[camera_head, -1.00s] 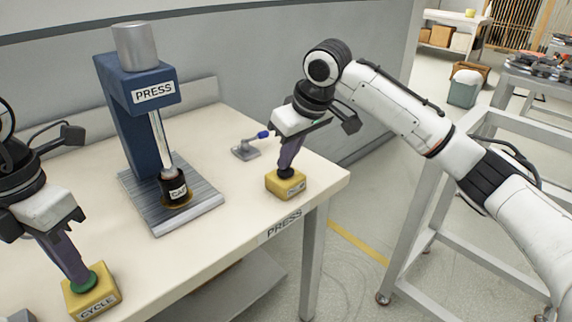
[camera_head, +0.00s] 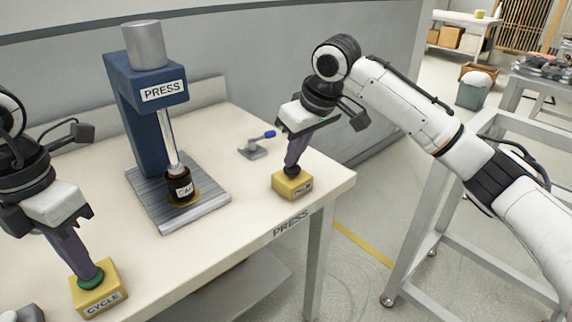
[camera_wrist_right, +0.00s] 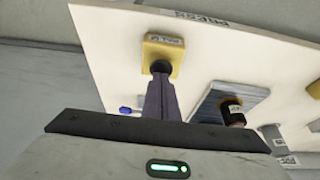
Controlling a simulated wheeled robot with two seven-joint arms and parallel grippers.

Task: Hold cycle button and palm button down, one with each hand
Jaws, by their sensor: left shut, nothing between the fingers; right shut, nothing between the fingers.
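The cycle button is a green button (camera_head: 90,279) on a yellow box (camera_head: 100,290) labelled CYCLE, at the front left of the table. My left gripper (camera_head: 86,268) is shut and empty, its fingertips on the green button from above. The palm button is a dark button (camera_head: 292,171) on a yellow box (camera_head: 292,185) at the table's right end. My right gripper (camera_head: 292,165) is shut and empty, its fingertips on the dark button. In the right wrist view the fingertips also meet the dark button (camera_wrist_right: 160,67) on its yellow box (camera_wrist_right: 162,52). How far either button is pressed I cannot tell.
A blue press (camera_head: 135,110) stands between my grippers, its rod down at a dark labelled cap (camera_head: 180,186) on the grey base plate (camera_head: 210,206). A small blue-tipped lever (camera_head: 257,145) is left of my right gripper. A grey metal frame (camera_head: 420,225) stands right of the table.

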